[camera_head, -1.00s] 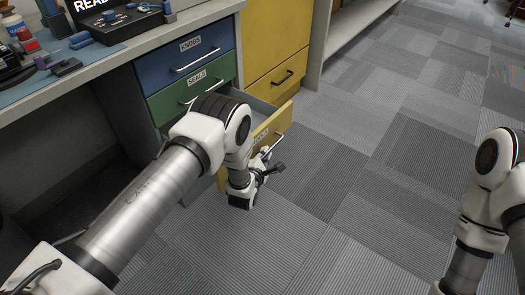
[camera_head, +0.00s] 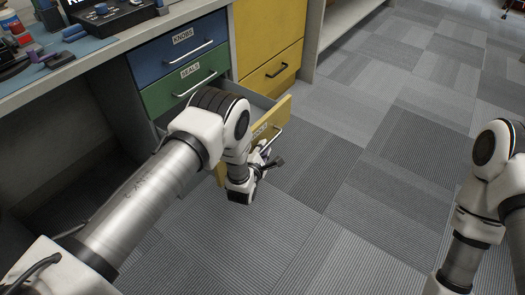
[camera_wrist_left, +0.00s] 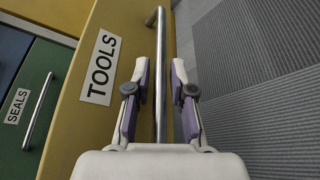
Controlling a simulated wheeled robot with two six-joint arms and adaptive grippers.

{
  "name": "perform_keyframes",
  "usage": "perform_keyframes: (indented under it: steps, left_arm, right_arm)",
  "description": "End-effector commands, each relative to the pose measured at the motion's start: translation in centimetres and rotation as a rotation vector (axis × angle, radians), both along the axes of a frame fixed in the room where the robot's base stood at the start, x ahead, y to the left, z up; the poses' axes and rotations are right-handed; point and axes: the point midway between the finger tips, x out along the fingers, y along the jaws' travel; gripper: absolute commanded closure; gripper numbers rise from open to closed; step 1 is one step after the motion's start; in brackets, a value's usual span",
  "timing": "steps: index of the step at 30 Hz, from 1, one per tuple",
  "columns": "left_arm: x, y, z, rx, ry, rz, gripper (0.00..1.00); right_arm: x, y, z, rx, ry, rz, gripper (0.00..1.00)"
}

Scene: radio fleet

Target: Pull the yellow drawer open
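The yellow drawer (camera_head: 281,111) stands partly open below the green drawer, its inside showing behind its front. In the left wrist view its front (camera_wrist_left: 85,125) bears a TOOLS label and a long metal bar handle (camera_wrist_left: 160,95). My left gripper (camera_head: 268,161) is at this handle, partly hidden by its own arm. In the left wrist view my left gripper (camera_wrist_left: 160,72) has its two fingers apart, one on each side of the bar, with a narrow gap to it on both sides. My right arm shows at the right edge, its gripper out of view.
Above are the blue KNOBS drawer (camera_head: 180,50) and green SEALS drawer (camera_head: 185,86), both shut. A yellow cabinet (camera_head: 268,35) with a dark handle stands right of them. The worktop (camera_head: 95,48) carries several items. The carpet floor (camera_head: 360,150) in front is clear.

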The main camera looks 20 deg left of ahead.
Motion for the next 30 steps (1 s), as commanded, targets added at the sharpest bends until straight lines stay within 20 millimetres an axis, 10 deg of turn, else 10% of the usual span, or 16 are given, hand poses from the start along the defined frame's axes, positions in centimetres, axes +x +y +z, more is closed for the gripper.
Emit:
perform_keyframes:
  steps: [16, 30]
  left_arm:
    - [-10.5, 0.1, 2.2, 0.001, 0.004, -0.001, 0.77]
    - [-11.7, 0.1, 2.5, 0.000, 0.001, 0.000, 0.77]
  right_arm:
    - [0.0, 0.0, 0.0, 0.000, 0.000, 0.000, 1.00]
    - [0.0, 0.0, 0.0, 0.000, 0.000, 0.000, 1.00]
